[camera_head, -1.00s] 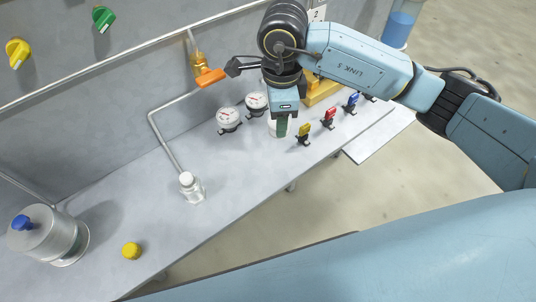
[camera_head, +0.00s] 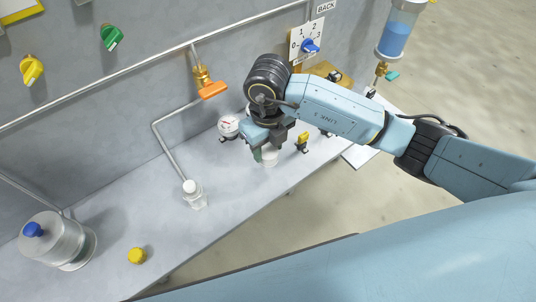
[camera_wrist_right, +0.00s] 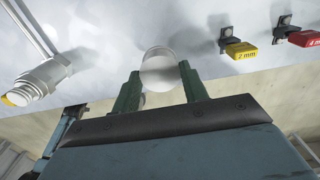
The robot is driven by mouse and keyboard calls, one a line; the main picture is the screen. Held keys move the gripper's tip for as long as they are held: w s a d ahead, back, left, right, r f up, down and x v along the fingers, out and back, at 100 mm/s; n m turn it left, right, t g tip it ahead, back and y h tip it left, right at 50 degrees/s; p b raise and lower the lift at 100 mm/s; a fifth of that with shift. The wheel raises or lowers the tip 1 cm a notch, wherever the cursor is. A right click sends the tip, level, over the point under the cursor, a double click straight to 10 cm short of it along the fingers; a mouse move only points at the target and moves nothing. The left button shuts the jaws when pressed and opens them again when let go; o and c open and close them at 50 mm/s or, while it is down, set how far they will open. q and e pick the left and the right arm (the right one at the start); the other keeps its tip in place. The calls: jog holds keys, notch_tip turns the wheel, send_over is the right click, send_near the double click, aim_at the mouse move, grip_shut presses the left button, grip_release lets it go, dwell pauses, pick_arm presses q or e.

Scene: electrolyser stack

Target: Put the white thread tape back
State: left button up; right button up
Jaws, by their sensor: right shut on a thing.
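My right gripper (camera_head: 264,156) is low over the bench, its arm coming in from the right. It is shut on the white thread tape (camera_wrist_right: 160,72), a white round piece between the two green fingers in the right wrist view. In the head view the tape (camera_head: 271,159) shows only partly under the gripper. I cannot tell whether it touches the bench. My left gripper is not in view.
A yellow-tagged part (camera_head: 303,140) stands right of the gripper; a gauge (camera_head: 229,126) stands behind left. The bench (camera_head: 230,195) is clear in front.

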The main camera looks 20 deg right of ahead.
aim_at(268, 151)
jog(key=shift+f, duration=2)
jog(key=shift+f, duration=0.1)
jog(key=o, duration=0.8)
jog(key=shift+o, duration=0.2)
notch_tip(268, 151, up, 12)
jog(key=shift+r+b, duration=0.15)
jog(key=shift+b, duration=0.2)
